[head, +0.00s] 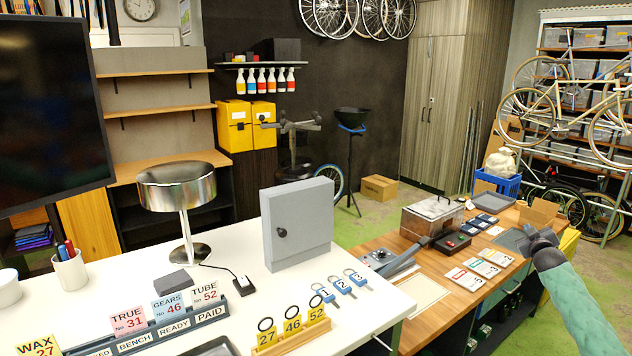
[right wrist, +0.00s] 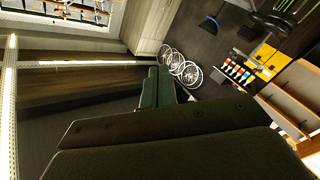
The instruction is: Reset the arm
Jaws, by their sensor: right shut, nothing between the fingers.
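My right arm comes in at the lower right of the head view. Its dark gripper (head: 536,240) is over the right part of the wooden bench (head: 421,325), near the cards and the small box there. The gripper is shut and holds nothing. In the right wrist view its dark fingers (right wrist: 158,88) are together, and the camera looks tilted across the room at the wall and hanging wheels. My left arm and gripper are not in view.
A white table (head: 230,327) holds a grey cabinet (head: 298,224), a lamp (head: 178,190), blue-tagged keys (head: 341,285) and a card rack (head: 150,335). The wooden bench holds a clear-lidded box (head: 432,215), price cards (head: 483,262) and a cardboard box (head: 538,211). Green floor shows between them.

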